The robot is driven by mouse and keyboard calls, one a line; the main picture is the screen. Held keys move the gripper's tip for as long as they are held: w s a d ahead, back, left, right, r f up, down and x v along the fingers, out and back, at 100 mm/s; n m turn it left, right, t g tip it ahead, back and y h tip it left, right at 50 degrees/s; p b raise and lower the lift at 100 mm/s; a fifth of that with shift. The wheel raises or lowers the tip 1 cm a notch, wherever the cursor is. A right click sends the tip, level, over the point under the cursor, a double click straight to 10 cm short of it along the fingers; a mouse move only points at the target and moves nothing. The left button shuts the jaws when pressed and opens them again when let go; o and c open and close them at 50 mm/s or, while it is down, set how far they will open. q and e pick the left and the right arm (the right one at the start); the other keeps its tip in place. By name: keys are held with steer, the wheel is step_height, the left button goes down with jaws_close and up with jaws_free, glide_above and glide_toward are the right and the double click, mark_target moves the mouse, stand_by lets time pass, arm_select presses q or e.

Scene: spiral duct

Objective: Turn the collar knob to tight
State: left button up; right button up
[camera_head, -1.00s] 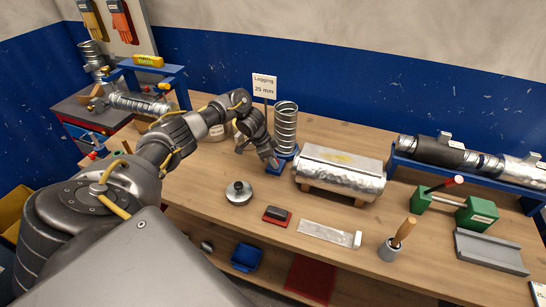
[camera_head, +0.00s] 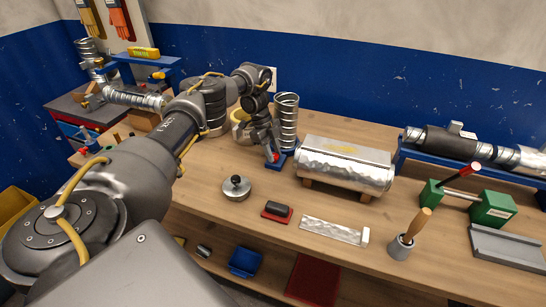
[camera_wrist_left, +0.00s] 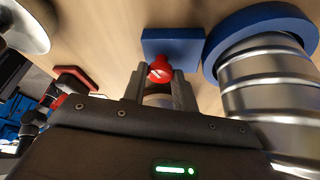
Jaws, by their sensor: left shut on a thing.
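The red collar knob (camera_wrist_left: 160,70), with a pale mark on its face, sits at a blue block (camera_wrist_left: 172,42) in the left wrist view. In the head view the knob (camera_head: 276,156) is a small red spot at the foot of the upright spiral duct (camera_head: 286,122). The ribbed metal duct stands in a blue ring (camera_wrist_left: 262,38), close beside the knob. My left gripper (camera_wrist_left: 160,80) is shut on the knob, one finger on each side. The knob's lower part is hidden between the fingers. My right gripper is not in view.
A foil-wrapped cylinder (camera_head: 345,172) lies on a wooden stand right of the duct. A round metal lid (camera_head: 236,192), a red-black block (camera_head: 277,211) and a flat metal strip (camera_head: 332,230) lie in front. Bare tabletop (camera_head: 210,180) shows left of the lid.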

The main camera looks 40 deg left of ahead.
arm_select(q)
steer(key=shift+m+b, duration=0.5)
steer(key=shift+b, duration=0.2)
steer(key=o, duration=1)
steer(key=shift+w+v, duration=0.1)
steer(key=shift+v, duration=2.6)
steer(key=shift+w+v, duration=0.15)
steer(key=shift+v, duration=2.55)
